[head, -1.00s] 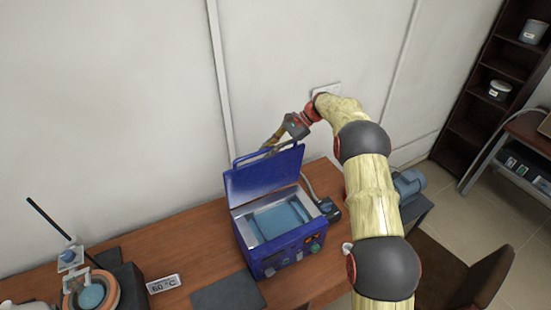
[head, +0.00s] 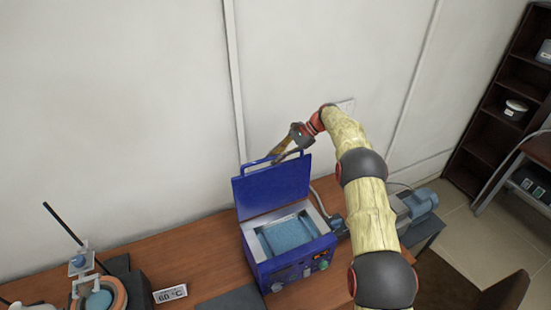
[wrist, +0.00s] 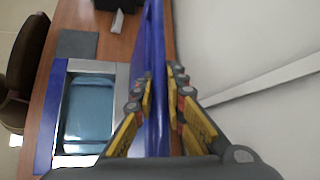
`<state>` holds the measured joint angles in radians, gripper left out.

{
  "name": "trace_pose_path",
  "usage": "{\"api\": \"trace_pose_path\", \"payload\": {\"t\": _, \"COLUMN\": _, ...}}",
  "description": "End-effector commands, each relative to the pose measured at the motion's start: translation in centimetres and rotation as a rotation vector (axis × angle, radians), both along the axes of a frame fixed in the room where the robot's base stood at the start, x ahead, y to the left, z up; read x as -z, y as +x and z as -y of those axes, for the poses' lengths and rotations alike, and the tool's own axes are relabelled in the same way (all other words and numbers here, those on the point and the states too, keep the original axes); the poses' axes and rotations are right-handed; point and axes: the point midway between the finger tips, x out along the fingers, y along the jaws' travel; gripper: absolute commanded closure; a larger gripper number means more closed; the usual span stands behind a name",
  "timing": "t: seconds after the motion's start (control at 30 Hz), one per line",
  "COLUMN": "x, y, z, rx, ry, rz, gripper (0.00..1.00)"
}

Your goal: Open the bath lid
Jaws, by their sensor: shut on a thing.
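The blue water bath (head: 290,262) stands on the wooden table with its lid (head: 272,188) raised, roughly upright, along the back edge. Light blue water shows inside the open basin (head: 287,233). It also shows in the wrist view (wrist: 88,108). My gripper (head: 276,158) is at the lid's top edge, by the handle bar. In the wrist view my gripper (wrist: 160,92) has its yellow-padded fingers on both sides of the blue lid (wrist: 153,60), shut on it at the handle side. The exact contact is partly hidden.
The white wall (head: 330,60) is close behind the lid and my gripper. A 60 °C display (head: 170,293) and a round heating device (head: 100,296) stand on the table at left. A blue-grey motor unit (head: 420,204) is at right. A dark shelf (head: 505,110) stands far right.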

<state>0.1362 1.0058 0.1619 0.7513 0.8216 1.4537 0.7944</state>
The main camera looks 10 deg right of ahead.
Motion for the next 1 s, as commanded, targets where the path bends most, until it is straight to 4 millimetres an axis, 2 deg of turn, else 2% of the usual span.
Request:
{"api": "trace_pose_path", "payload": {"t": 0.03, "x": -0.3, "y": 0.1, "z": 0.0, "rx": 0.0, "ry": 0.001, "rz": 0.006, "gripper": 1.0}}
{"api": "trace_pose_path", "payload": {"t": 0.07, "x": -0.3, "y": 0.1, "z": 0.0, "rx": 0.0, "ry": 0.001, "rz": 0.006, "gripper": 0.86}}
{"api": "trace_pose_path", "payload": {"t": 0.37, "x": -0.2, "y": 0.0, "z": 0.0, "rx": 0.0, "ry": 0.001, "rz": 0.003, "gripper": 0.69}}
{"api": "trace_pose_path", "payload": {"t": 0.77, "x": -0.5, "y": 0.1, "z": 0.5, "rx": 0.001, "ry": 0.0, "rz": 0.002, "gripper": 0.69}}
{"api": "trace_pose_path", "payload": {"t": 1.0, "x": -3.2, "y": 0.2, "z": 3.5, "rx": 0.002, "ry": 0.0, "rz": 0.004, "gripper": 0.69}}
